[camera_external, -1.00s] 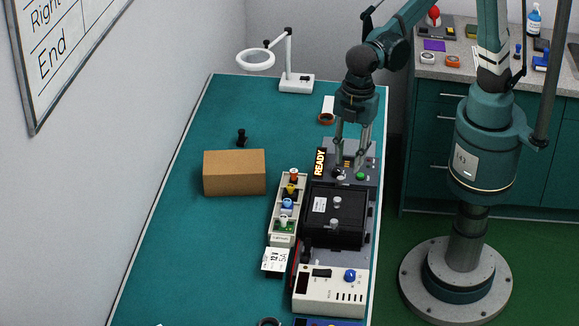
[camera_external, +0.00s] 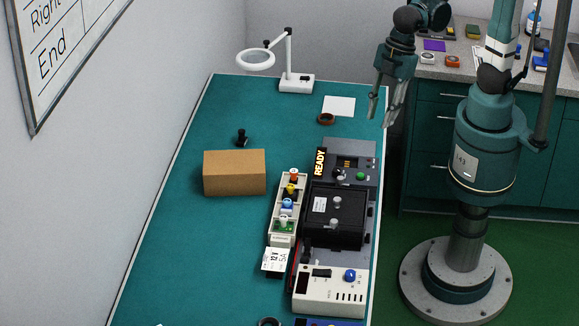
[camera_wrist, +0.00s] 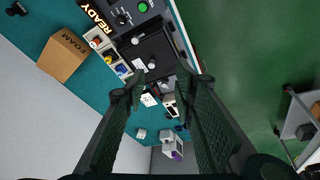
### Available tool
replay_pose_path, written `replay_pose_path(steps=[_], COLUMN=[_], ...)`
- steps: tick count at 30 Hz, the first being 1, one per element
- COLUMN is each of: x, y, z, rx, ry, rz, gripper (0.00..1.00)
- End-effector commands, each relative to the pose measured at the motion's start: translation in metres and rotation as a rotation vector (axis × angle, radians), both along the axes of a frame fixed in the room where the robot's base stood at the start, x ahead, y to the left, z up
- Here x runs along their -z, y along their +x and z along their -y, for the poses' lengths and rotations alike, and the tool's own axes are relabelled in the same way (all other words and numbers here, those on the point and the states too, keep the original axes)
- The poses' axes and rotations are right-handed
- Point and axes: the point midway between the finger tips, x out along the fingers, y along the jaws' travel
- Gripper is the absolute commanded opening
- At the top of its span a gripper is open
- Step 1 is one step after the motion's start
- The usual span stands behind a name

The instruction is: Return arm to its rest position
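My gripper (camera_external: 380,112) is raised beside the right edge of the teal table (camera_external: 180,262), near its far end, and touches nothing. In the wrist view my gripper (camera_wrist: 163,84) has its two dark fingers spread apart with nothing between them. The burn-in unit (camera_external: 335,216), with a black lidded box on it, stands on the table's right side, below and in front of my gripper. Its lit READY sign (camera_external: 320,162) shows at its far left corner.
A tray of coloured parts (camera_external: 285,238) stands left of the unit, and a cardboard box (camera_external: 234,172) further left. A white ring lamp (camera_external: 296,84) stands at the far end. A counter (camera_external: 455,72) with small items is behind the arm.

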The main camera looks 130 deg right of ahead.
Motion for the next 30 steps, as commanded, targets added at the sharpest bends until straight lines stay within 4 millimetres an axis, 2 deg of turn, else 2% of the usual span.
replay_pose_path(steps=[3,14,30], x=[-0.001,0.001,0.023], y=[-0.021,-0.078,-0.157], z=[0.005,0.016,0.03], rx=[0.022,0.087,0.184], ry=[0.007,0.03,0.069], rz=[0.025,0.097,0.207], gripper=[0.28,0.28,0.28])
